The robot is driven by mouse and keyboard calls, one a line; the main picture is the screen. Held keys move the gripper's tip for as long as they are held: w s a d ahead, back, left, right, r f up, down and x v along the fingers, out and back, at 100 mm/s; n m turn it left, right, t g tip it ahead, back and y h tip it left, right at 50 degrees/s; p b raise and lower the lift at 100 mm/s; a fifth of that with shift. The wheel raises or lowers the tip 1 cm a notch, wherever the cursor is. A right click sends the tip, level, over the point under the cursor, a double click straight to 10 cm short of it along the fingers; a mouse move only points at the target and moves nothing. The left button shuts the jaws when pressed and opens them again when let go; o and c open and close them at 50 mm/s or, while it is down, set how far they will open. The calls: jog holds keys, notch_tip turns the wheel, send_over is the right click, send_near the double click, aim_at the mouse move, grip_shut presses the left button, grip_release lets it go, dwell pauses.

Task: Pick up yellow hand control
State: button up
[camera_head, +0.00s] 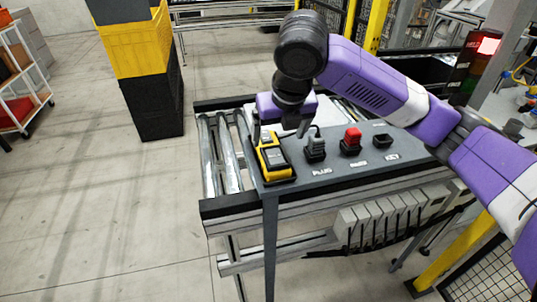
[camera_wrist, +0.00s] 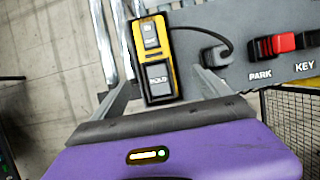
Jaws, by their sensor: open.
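The yellow hand control (camera_head: 272,158) is a yellow box with dark buttons. In the head view it lies at the left end of the grey panel. In the wrist view the hand control (camera_wrist: 154,62) is upright in the picture, between the two finger lines of my gripper (camera_wrist: 163,82). My gripper (camera_head: 279,128) is open and hangs just above and behind the hand control in the head view. The fingers are spread to either side of it, and I cannot tell whether they touch it.
The grey panel (camera_head: 335,180) also bears a grey plug (camera_head: 315,145) with a dark cable, a red switch (camera_head: 351,141) and a black key fixture (camera_head: 382,140), right of the hand control. Conveyor rollers (camera_head: 210,150) lie at left. Stacked yellow and black crates (camera_head: 135,48) stand on the floor.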

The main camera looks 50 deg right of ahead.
aim_at(272, 150)
jog(key=shift+w+a+p+x, duration=0.15)
jog(key=shift+p+x, duration=0.2)
jog(key=shift+x, duration=1.25)
jog(key=shift+w+a+p+x, duration=0.15)
jog(key=shift+p+x, duration=0.15)
jog(key=shift+x, duration=1.3)
jog(key=shift+s, duration=0.1)
jog(key=c, duration=1.9)
jog(key=shift+r, duration=0.1)
